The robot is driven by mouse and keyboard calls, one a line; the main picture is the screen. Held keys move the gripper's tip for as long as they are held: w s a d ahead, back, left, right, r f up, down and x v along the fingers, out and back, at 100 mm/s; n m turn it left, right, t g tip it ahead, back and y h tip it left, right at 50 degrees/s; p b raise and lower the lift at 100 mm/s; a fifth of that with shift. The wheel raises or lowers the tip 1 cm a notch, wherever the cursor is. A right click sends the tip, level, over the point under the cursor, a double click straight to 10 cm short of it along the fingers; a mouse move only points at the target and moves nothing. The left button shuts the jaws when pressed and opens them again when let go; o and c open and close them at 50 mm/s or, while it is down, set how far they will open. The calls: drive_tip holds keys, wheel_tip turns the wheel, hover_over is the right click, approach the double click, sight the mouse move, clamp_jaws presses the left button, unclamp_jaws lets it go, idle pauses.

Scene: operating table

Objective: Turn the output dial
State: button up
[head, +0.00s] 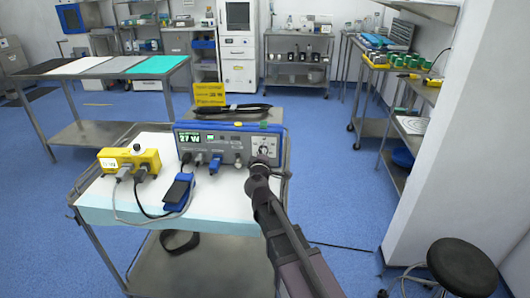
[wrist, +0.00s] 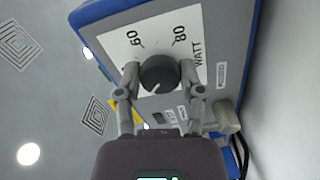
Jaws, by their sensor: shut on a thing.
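The output dial is a dark round knob (wrist: 159,72) with a pale pointer line, on a white panel marked 60, 80 and WATT in the wrist view. My gripper (wrist: 158,82) is shut on the knob, one finger on each side of it. The blue and grey generator unit (head: 228,144) stands on the cart in the head view. Its display (head: 189,138) reads 27 W.
A yellow box (head: 130,160) with cables and a blue foot pedal (head: 178,192) lie on the cart's cloth (head: 110,207). A black stool (head: 462,265) stands at the lower right.

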idle(0.3)
drive_tip(key=o, duration=1.2)
drive_tip(key=shift+c, duration=0.2)
drive_tip(key=shift+s, duration=0.1)
drive_tip(key=s, duration=1.2)
drive_tip(key=shift+a, duration=0.2)
